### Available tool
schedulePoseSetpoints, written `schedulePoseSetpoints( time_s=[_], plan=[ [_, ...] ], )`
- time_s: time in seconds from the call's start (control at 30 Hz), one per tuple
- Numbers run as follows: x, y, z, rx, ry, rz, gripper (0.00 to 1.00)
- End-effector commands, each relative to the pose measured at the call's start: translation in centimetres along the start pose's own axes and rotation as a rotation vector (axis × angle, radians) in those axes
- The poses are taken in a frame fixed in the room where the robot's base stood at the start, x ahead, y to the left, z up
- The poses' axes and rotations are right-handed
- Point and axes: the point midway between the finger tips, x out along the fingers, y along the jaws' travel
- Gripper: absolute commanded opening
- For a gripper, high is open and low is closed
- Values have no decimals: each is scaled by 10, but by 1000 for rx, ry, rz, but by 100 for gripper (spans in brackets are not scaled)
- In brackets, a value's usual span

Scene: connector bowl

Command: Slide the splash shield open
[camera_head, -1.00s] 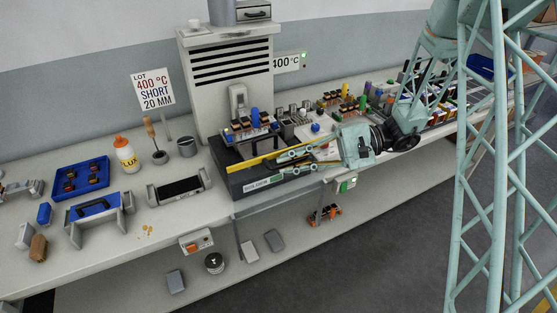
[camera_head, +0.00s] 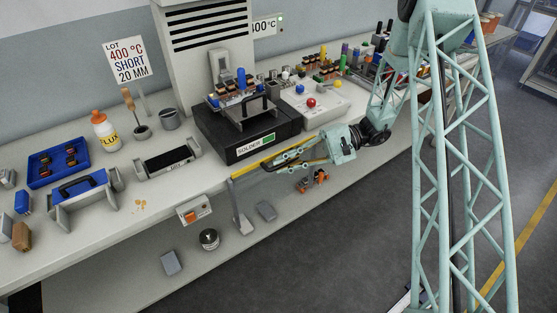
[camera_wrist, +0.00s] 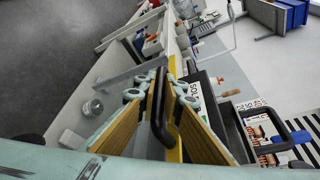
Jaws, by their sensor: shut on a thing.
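The splash shield (camera_head: 252,169) shows as a long yellow bar standing out in front of the black solder unit (camera_head: 240,140), by the bench's front edge. In the wrist view the yellow shield (camera_wrist: 173,62) has a black bar handle (camera_wrist: 158,112). My gripper (camera_head: 280,160) is at the shield from the front right. In the wrist view my gripper (camera_wrist: 160,90) has its tan-padded fingers either side of the handle, shut on it. The fingers partly cover the shield in the head view.
A blue-handled part carrier (camera_head: 242,100) sits on top of the solder unit. A control box with a red button (camera_head: 311,103) stands to its right. An orange-switch box (camera_head: 194,211) hangs at the bench front. The floor in front is clear.

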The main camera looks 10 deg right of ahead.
Motion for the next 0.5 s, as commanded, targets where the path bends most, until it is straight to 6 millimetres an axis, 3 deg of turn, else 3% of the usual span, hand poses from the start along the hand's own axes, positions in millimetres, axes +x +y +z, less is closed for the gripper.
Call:
schedulePoseSetpoints(
  time_s=[0.47,0.5],
  plan=[
    [0,6,-4,-1,0,0,0],
    [0,6,-4,-1,0,0,9]
  ],
)
